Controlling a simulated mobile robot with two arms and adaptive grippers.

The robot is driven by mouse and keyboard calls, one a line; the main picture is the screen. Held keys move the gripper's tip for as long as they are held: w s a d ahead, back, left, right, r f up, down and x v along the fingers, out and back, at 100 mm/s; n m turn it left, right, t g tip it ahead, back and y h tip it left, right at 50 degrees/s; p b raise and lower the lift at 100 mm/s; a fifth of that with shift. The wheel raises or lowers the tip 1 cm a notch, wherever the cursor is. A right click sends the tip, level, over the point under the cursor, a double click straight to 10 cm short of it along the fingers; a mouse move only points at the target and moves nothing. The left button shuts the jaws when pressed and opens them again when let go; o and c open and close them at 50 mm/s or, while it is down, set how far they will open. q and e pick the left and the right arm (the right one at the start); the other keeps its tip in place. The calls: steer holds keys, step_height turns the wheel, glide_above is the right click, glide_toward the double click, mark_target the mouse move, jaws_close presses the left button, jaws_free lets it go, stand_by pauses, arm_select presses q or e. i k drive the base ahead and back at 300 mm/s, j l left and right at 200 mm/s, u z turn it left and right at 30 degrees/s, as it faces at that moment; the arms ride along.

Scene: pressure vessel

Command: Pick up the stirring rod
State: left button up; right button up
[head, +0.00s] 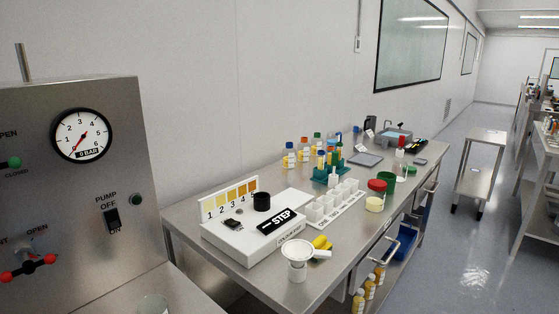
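I cannot make out a stirring rod for certain in the head view. A white cup (297,262) with a light handle-like piece stands at the near edge of the steel bench (232,272). A small yellow object (321,242) lies just behind it. Neither of my grippers is in view.
A steel panel (120,150) with a gauge (81,135) fills the left. The bench holds a white colour-scale device (240,240), white cups (332,207), bottles (304,147) and a teal rack (327,175). A steel trolley (484,140) stands right; the floor (440,240) between is clear.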

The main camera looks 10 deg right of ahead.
mark_target(334, 155)
steer(key=i+l+u, duration=0.3)
steer(key=l, duration=0.15)
steer(key=l+u, duration=0.3)
steer(key=i+l+u, duration=0.1)
steer(key=l+u, duration=0.2)
steer(key=l, duration=0.3)
steer(key=l+u, duration=0.3)
steer(key=l, duration=0.2)
